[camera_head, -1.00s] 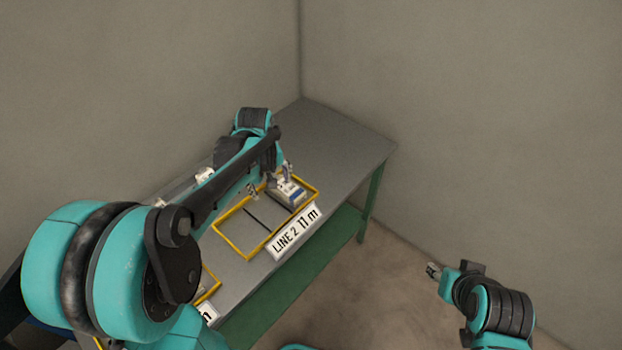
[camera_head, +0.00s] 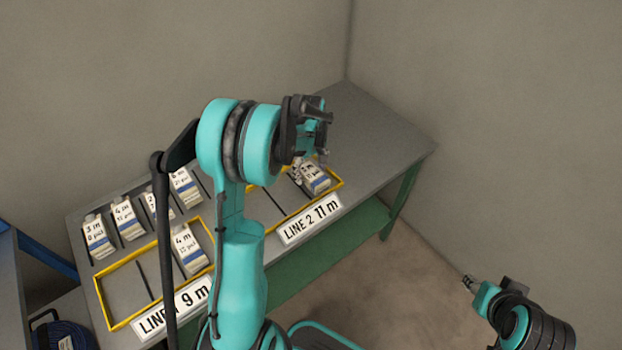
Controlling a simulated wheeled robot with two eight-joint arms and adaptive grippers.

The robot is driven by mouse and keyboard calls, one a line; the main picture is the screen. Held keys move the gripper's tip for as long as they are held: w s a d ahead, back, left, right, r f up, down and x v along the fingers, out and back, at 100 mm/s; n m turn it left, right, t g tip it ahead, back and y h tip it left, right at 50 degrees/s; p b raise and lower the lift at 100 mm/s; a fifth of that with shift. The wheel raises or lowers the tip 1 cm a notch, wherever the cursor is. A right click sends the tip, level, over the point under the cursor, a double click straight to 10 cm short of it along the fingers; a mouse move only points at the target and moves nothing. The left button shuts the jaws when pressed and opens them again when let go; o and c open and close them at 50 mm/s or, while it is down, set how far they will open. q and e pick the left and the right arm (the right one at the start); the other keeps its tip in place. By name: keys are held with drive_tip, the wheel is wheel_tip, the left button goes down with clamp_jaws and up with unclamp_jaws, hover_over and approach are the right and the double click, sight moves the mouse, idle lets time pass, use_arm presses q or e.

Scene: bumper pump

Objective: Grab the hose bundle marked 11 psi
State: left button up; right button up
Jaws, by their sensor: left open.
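White-and-blue labelled packs stand in a row at the table's left; one reads 3 m (camera_head: 98,238) and its neighbour 4 m (camera_head: 127,219). Another 4 m pack (camera_head: 188,251) lies in the yellow LINE 1 frame (camera_head: 110,327). A further pack (camera_head: 316,180) lies in the yellow LINE 2 frame (camera_head: 340,182), its print too small to read. The psi figures are too small to read surely, so I cannot tell which pack is marked 11 psi. My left gripper (camera_head: 311,166) is open and empty, close above the LINE 2 pack. My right gripper (camera_head: 469,283) is off the table's right side; its jaws are unclear.
The signs read LINE 2 11 m (camera_head: 311,219) and LINE 1 9 m (camera_head: 160,316), the latter partly behind my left arm. The grey table (camera_head: 375,130) is clear at its far right. A blue coil (camera_head: 60,337) sits at lower left. Walls stand behind.

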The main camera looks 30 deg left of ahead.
use_arm(q)
drive_tip(key=shift+f, duration=0.55)
drive_tip(key=shift+r, duration=0.1)
drive_tip(key=c, duration=1.6)
drive_tip(key=shift+o, duration=0.2)
